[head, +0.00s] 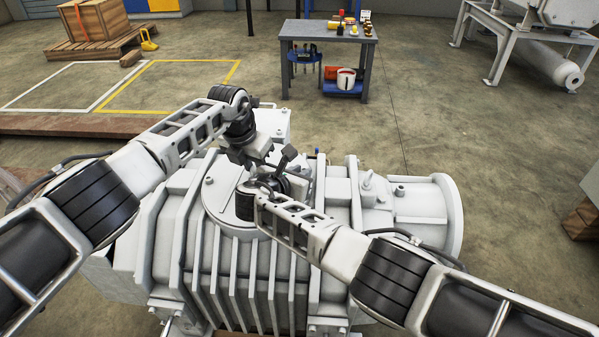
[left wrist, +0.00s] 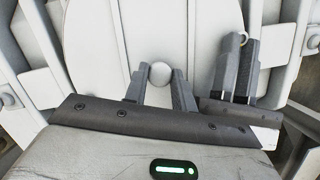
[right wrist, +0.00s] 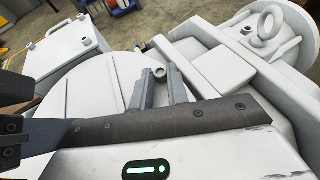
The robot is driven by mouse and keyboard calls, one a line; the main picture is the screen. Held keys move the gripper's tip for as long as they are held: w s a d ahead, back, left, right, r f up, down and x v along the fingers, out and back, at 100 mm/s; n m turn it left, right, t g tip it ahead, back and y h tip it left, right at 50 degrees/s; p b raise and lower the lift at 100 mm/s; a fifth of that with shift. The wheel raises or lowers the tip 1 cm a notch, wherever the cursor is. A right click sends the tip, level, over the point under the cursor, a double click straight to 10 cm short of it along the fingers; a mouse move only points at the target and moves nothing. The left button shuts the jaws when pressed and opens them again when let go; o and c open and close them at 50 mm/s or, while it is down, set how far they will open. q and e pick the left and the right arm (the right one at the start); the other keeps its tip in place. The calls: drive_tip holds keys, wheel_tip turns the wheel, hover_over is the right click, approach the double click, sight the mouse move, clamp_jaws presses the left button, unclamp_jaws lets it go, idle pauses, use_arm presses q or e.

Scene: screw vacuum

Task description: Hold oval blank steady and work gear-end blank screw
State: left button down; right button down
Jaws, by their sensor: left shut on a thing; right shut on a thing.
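The oval blank (head: 222,200) is a white plate on top of the large white machine. It also shows in the left wrist view (left wrist: 135,28) and the right wrist view (right wrist: 92,92). My left gripper (left wrist: 160,88) is shut around a round white knob (left wrist: 160,73) standing over the plate. My right gripper (right wrist: 160,85) is shut on a small pale round-ended piece, seemingly the gear-end blank screw (right wrist: 159,72), at the plate's edge. In the left wrist view its fingers point up beside my left gripper. In the head view the wrists hide most of both grips.
The white machine (head: 180,240) has ribbed sides and raised edges close around both grippers. A lifting eye (right wrist: 268,25) stands to the right. A grey table (head: 330,32) with small items stands at the back. My two wrists are crowded close together.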

drive_tip(key=c, duration=1.3)
unclamp_jaws()
drive_tip(key=shift+c, duration=0.2)
drive_tip(key=shift+s+a, duration=0.1)
drive_tip(key=v, duration=1.2)
use_arm(q)
drive_tip(key=c, duration=1.1)
unclamp_jaws()
drive_tip(key=shift+r, duration=0.1)
